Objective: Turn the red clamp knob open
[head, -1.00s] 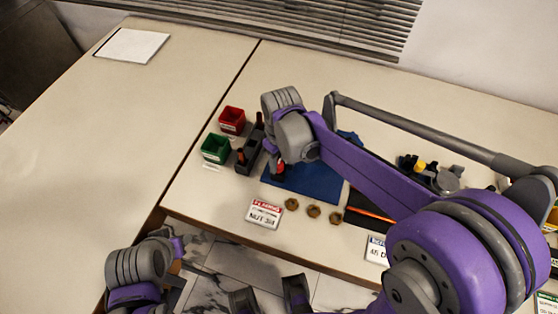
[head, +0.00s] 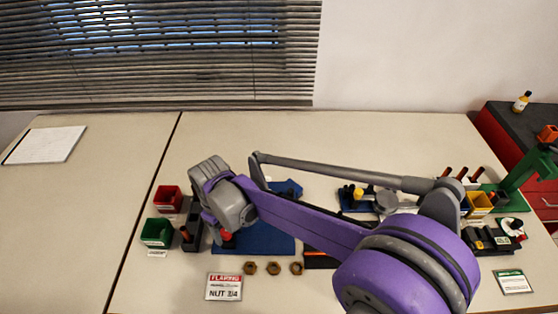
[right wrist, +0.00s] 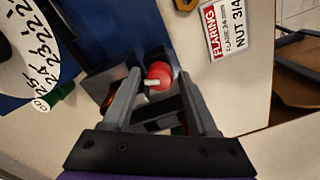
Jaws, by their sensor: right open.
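The red clamp knob (right wrist: 159,72) is round with a pale bar across it. In the right wrist view it lies between the fingertips of my right gripper (right wrist: 162,78), which is open with a finger on each side. I cannot tell whether either finger touches it. In the head view only a small part of the red knob (head: 227,237) shows below my right wrist, at the left end of the blue mat (head: 270,240). My right arm hides most of the clamp. My left gripper is out of view.
A red bin (head: 168,200) and a green bin (head: 156,232) stand left of the clamp. Several brown nuts (head: 273,268) and a flaring card (head: 223,287) lie in front. A white numbered dial (right wrist: 25,55) is close by in the wrist view. The left table is mostly clear.

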